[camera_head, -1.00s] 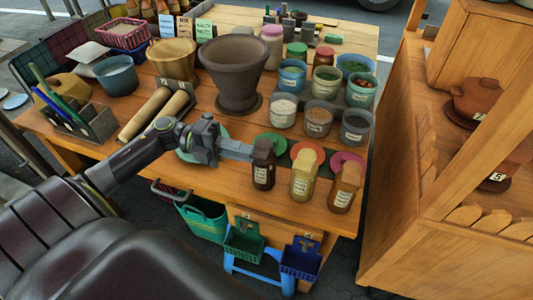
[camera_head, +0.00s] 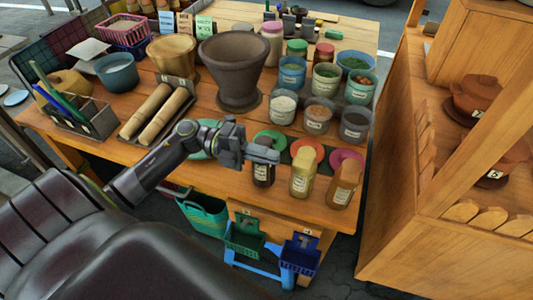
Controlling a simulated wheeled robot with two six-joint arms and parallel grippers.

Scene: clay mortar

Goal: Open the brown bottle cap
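The dark brown bottle (camera_head: 263,174) with a pale label stands upright at the front edge of the wooden table, leftmost of three bottles. My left gripper (camera_head: 264,153) comes in from the left at the height of its cap. The fingers cover the cap, so I cannot tell whether they are closed on it or only around it. A yellowish bottle (camera_head: 302,176) and an amber bottle (camera_head: 342,188) stand just to the right of it. My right gripper is not in view.
Green (camera_head: 270,140), red (camera_head: 307,148) and pink (camera_head: 347,160) round lids or dishes lie behind the bottles. Several labelled jars and a large dark mortar (camera_head: 237,75) stand farther back. Bamboo rolls (camera_head: 160,115) lie left. A wooden shelf (camera_head: 430,210) stands right, across a gap.

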